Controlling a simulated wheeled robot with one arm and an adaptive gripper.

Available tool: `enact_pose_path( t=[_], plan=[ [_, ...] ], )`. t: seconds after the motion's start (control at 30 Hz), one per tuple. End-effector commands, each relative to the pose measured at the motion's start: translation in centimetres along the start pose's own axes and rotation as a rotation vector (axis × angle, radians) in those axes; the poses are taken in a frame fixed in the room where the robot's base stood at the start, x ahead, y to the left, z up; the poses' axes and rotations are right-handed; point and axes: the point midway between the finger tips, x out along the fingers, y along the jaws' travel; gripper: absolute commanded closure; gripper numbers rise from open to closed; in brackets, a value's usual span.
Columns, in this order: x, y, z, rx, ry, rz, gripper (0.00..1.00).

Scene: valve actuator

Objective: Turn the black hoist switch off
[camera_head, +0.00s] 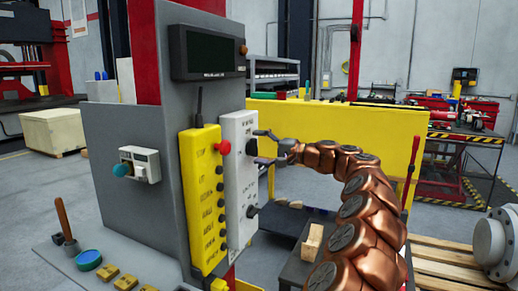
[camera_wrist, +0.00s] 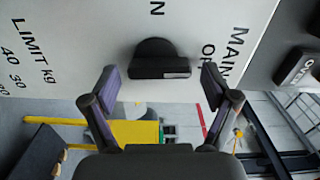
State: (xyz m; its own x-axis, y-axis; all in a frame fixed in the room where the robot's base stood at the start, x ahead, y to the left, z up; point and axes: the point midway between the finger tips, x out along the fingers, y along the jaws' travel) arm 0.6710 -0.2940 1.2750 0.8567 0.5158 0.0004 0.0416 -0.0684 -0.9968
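The white switch panel (camera_head: 238,185) stands upright on the grey console, beside the yellow button box. A black rotary switch (camera_wrist: 160,60) is on the white panel in the wrist view, with its bar lying across the picture. The letter N and partly cut-off words, one starting MAIN, are beside it; I cannot read a hoist label. My gripper (camera_head: 264,147) is open in front of the panel's upper part. In the wrist view its fingers (camera_wrist: 160,84) are spread to either side of the switch, apart from it. Another black knob (camera_head: 252,211) sits lower on the panel.
The yellow button box (camera_head: 205,200) with a red button (camera_head: 223,147) is just left of the panel. A dark display (camera_head: 208,52) hangs above. A yellow barrier (camera_head: 335,140) stands behind my arm. A wooden pallet (camera_head: 440,260) lies at right.

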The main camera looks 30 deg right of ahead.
Motion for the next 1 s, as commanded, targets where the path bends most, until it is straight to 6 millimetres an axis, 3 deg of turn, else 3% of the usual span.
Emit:
enact_pose_path(
  t=[0.27,0.43,0.8,1.0],
  plan=[
    [-0.1,0.0,0.0,0.0,0.0,0.0,0.12],
    [-1.2,0.0,-0.1,0.0,0.002,0.0,0.12],
    [-8.1,-0.1,-0.1,-0.002,0.005,-0.002,0.12],
    [-10.8,-0.1,-0.1,-0.003,0.002,-0.001,0.12]
  ],
)
